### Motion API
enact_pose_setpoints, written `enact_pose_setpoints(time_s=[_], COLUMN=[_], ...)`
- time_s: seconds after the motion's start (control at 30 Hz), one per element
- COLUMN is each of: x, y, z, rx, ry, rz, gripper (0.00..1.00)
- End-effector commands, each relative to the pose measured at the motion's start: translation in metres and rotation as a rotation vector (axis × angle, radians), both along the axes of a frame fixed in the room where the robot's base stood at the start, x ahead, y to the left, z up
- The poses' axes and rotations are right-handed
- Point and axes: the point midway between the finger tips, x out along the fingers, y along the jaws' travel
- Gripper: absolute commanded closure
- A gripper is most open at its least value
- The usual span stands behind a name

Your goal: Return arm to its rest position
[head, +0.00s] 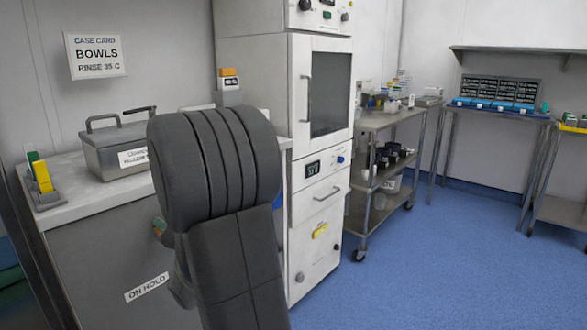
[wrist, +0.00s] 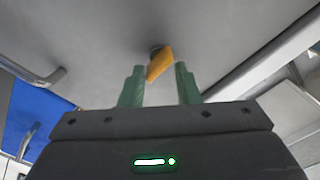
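My gripper (wrist: 160,78) points at a plain grey surface in the wrist view. Its two green fingers stand apart, with no object clearly clasped. An orange-yellow piece on a dark round mount (wrist: 157,50) shows between and beyond the fingertips, fixed to that grey surface. I cannot tell whether a finger touches it. In the head view my dark grey arm (head: 215,165) rises bent in front of the counter and hides most of the gripper. Only a small green part shows at its left edge.
A counter (head: 75,193) carries a lidded metal box (head: 112,150) and a holder with green and yellow pieces (head: 42,178). A white cabinet (head: 318,215) stands close right of my arm. A steel cart (head: 385,165) is beyond. Blue floor (head: 440,270) is clear at right.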

Motion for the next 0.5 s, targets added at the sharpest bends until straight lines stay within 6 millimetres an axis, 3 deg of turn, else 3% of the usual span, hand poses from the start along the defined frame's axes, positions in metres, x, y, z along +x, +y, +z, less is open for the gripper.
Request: enact_pose_setpoints(time_s=[0.5], x=[-0.0035], y=[0.003], z=[0.0036], rx=[-0.264], ry=[-0.31], rz=[0.001], gripper=[0.71])
